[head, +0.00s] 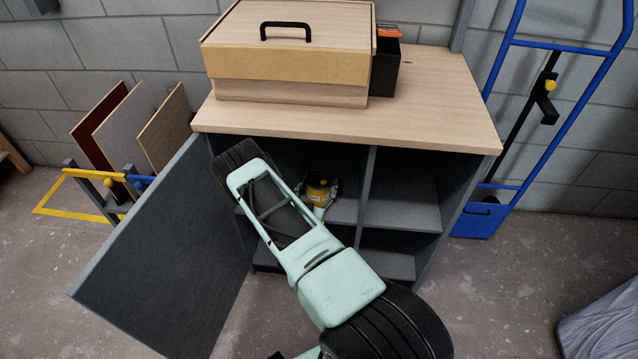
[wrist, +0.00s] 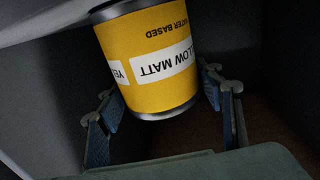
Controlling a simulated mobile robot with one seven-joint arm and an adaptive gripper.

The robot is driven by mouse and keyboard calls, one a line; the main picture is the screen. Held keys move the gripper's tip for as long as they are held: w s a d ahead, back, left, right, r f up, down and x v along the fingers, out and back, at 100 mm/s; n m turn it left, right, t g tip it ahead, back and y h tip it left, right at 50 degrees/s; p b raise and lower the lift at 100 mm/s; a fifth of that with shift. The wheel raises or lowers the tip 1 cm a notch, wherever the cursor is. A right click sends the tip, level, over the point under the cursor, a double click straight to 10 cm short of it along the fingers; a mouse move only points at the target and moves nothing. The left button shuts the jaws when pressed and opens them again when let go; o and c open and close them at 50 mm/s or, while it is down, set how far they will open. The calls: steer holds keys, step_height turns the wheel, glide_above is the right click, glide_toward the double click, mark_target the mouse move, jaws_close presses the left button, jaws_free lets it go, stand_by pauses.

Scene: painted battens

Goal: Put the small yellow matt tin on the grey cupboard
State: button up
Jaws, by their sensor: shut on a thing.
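The small yellow matt tin (head: 318,191) is inside the grey cupboard (head: 403,205), in the left part behind the open door. My gripper (head: 318,196) reaches in and is shut on it. In the wrist view the tin (wrist: 150,62) has a yellow side, a white label band and metal rims. It stands between the two blue-padded fingers of my gripper (wrist: 163,108). The label reads upside down there. I cannot tell whether the tin touches the shelf below it. The cupboard's wooden top (head: 440,100) is above the tin.
A wooden box with a black handle (head: 290,45) and a black holder (head: 386,68) stand on the top, whose right side is clear. The grey door (head: 165,250) stands open at left. Boards in a rack (head: 120,135) are at left, a blue frame (head: 555,130) at right.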

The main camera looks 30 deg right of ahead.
steer(key=shift+f, duration=0.1)
steer(key=o, duration=1.7)
steer(key=p+v, duration=0.1)
steer(key=v, duration=1.1)
